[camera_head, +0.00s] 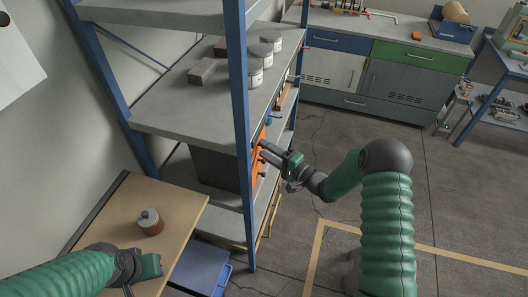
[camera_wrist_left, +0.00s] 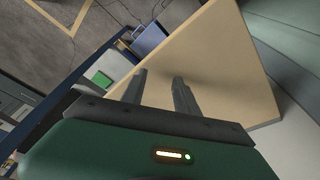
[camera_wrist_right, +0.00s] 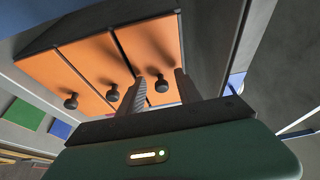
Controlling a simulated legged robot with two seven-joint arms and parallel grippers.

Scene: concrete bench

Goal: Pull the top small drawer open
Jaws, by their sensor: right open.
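A dark cabinet (camera_head: 215,168) with orange drawer fronts stands on a shelf of the rack, partly behind a blue post. In the right wrist view three orange fronts lie side by side, each with a dark round knob: a left drawer (camera_wrist_right: 50,80), a middle drawer (camera_wrist_right: 90,62) and a right drawer (camera_wrist_right: 152,45). My right gripper (camera_head: 264,152) is open at the fronts. In its wrist view the right drawer's knob (camera_wrist_right: 161,84) shows between the fingertips; contact cannot be told. My left gripper (camera_wrist_left: 160,78) is open and empty above the wooden table.
The wooden table (camera_head: 180,196) holds a lidded jar (camera_head: 150,222) near my left arm. Several grey cans and a dark block (camera_head: 202,71) sit on the shelf above. The blue rack post (camera_head: 240,120) stands close to my right gripper. Floor to the right is open.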

